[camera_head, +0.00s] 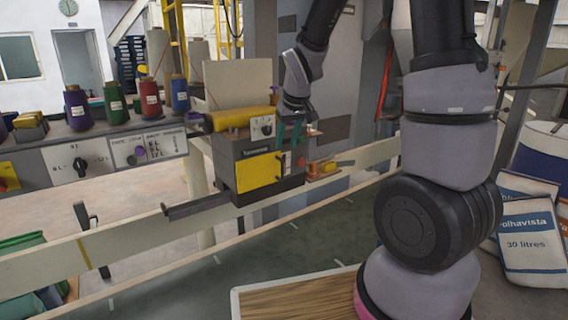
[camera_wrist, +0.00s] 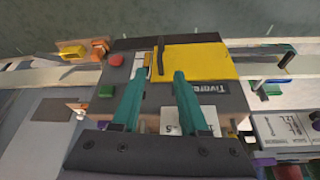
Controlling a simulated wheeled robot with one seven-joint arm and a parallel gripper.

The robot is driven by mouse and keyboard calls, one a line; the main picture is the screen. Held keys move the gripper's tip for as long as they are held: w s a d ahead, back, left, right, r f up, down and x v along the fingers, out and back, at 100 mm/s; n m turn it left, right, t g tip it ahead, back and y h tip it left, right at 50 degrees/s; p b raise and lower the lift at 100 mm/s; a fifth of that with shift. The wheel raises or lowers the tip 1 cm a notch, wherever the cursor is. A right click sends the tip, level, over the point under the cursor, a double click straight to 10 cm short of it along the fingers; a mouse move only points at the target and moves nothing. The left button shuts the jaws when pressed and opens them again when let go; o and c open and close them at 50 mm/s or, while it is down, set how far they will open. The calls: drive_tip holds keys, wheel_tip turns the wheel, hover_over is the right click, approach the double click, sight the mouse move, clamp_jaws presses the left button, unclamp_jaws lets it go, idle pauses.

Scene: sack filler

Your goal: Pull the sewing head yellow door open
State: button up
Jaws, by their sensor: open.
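The sewing head (camera_head: 250,145) is a dark grey box on the rail, with a yellow roll on top. Its yellow door (camera_head: 259,172) is on the front face and looks shut. A dark upright handle (camera_wrist: 160,57) stands at the door's edge, on the left in the wrist view, where the yellow door (camera_wrist: 205,63) is also seen. My gripper (camera_head: 291,133) is at the upper right of the sewing head's front. In the wrist view the teal fingers of my gripper (camera_wrist: 159,74) are apart and empty, their tips close to the handle. I cannot tell whether they touch it.
A red button (camera_wrist: 116,60) and a green button (camera_wrist: 106,91) sit beside the door. Thread spools (camera_head: 115,103) stand on a control panel at the left. A pale rail (camera_head: 125,233) runs across the front. Sacks (camera_head: 530,240) stand at the right. The floor before the door is clear.

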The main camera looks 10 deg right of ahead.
sight(282, 160)
drive_tip(key=x, duration=0.9)
drive_tip(key=shift+f, duration=0.3)
clamp_jaws()
drive_tip(key=shift+w, duration=0.1)
idle(0.9)
